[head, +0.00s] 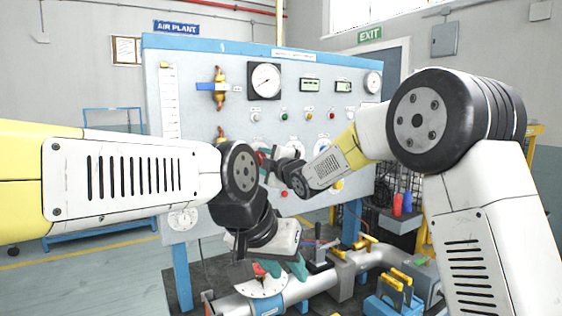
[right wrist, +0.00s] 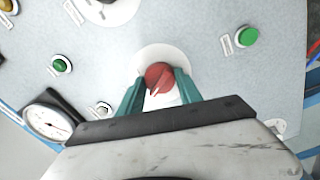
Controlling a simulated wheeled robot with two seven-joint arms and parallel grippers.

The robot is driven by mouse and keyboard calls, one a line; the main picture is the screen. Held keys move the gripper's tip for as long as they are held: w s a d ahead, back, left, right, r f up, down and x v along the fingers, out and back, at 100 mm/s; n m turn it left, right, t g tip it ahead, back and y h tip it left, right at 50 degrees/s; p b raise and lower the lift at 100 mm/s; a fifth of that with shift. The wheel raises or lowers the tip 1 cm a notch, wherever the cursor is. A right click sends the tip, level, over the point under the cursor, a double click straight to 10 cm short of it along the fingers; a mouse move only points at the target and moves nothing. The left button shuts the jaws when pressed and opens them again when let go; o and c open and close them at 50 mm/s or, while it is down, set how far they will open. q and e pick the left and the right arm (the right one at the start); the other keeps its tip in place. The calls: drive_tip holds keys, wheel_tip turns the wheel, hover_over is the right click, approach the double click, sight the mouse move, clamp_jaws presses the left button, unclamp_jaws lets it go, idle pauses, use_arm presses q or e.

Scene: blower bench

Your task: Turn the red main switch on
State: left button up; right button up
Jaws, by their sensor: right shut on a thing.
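The red main switch (right wrist: 160,78) is a round red knob on a white round plate (right wrist: 150,58) on the grey panel, seen in the right wrist view. My right gripper (right wrist: 160,92) has its teal fingers on both sides of the red knob and is shut on it. In the head view my right gripper (head: 268,160) is at the panel, and the knob is mostly hidden by the arms. My left gripper (head: 282,268) hangs low over the pipework in front of the panel, with teal fingertips showing. Its fingers are partly hidden, so its opening is unclear.
Pipework (head: 300,290) with yellow-handled parts lies below. Red and blue cylinders (head: 397,204) stand at right.

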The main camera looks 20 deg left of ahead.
drive_tip(key=shift+f+m, duration=0.1)
drive_tip(key=shift+m, duration=7.2)
drive_tip(key=o, duration=1.4)
drive_tip(key=shift+c, duration=0.2)
drive_tip(key=v, duration=0.8)
